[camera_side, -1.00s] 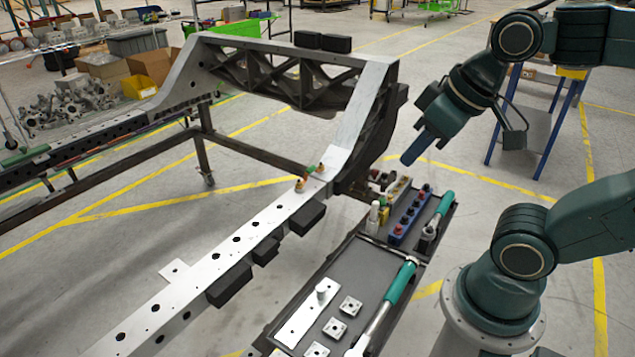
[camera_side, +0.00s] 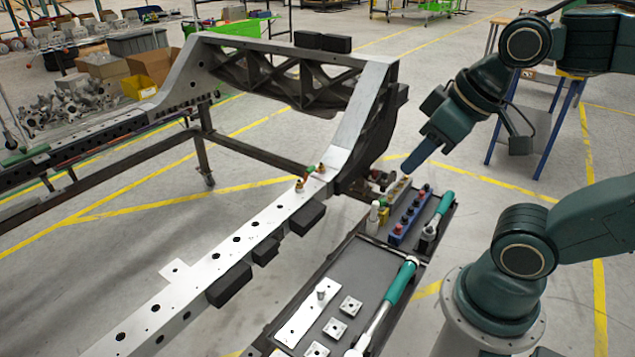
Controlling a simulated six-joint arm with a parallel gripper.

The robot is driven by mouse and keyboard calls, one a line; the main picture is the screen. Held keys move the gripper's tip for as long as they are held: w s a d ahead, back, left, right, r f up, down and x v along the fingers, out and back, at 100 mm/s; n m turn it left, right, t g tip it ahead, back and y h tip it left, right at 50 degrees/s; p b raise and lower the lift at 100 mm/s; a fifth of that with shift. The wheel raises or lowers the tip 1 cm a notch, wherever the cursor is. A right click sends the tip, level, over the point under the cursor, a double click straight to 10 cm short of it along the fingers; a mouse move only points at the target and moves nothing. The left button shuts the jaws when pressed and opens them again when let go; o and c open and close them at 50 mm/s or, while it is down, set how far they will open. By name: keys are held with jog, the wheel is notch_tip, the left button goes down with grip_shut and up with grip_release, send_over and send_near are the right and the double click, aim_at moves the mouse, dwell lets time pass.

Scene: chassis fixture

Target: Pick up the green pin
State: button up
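My gripper (camera_side: 411,166) points down and left above the far end of the tool tray (camera_side: 345,262). Its fingers look like one blue-grey shape from this side, so I cannot tell if they are open or shut. Just below the tip stands a light, narrow block (camera_side: 398,188) with small parts in it. Beside it is a blue block (camera_side: 408,218) holding several red and dark pins. A small yellow-green part (camera_side: 383,215) stands left of the blue block, too small to identify as the green pin.
The grey chassis rail (camera_side: 215,262) with black blocks runs left of the tray. Two green-handled wrenches (camera_side: 401,281) lie along the tray's right side. A white cylinder (camera_side: 374,213), a metal plate (camera_side: 302,322) and square plates (camera_side: 335,328) are in the tray.

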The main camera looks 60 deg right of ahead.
jog(key=o, duration=0.5)
jog(key=shift+w, duration=0.1)
jog(key=w+d+m+g+h, duration=0.1)
jog(key=w+d, duration=0.3)
jog(key=w, duration=0.3)
jog(key=w+d+m, duration=0.2)
jog(key=w+d, duration=0.2)
jog(key=w, duration=0.2)
jog(key=w+d+f+m+g, duration=0.1)
jog(key=w+d+f, duration=0.25)
jog(key=d, duration=0.25)
jog(key=w+d+f+m, duration=0.1)
jog(key=w+d+f, duration=0.2)
jog(key=w+d, duration=0.25)
jog(key=w+d+f+m+g, duration=0.1)
jog(key=w+d+f+m, duration=0.15)
jog(key=d+f, duration=1.05)
jog(key=s+d+f, duration=0.2)
jog(key=d+f, duration=0.4)
jog(key=f, duration=0.2)
jog(key=s+d+f+m+g, duration=0.1)
jog(key=s+d+f, duration=0.1)
jog(key=d+f, duration=0.4)
notch_tip(320, 180, down, 2)
jog(key=shift+s+f, duration=0.1)
jog(key=shift+s, duration=0.3)
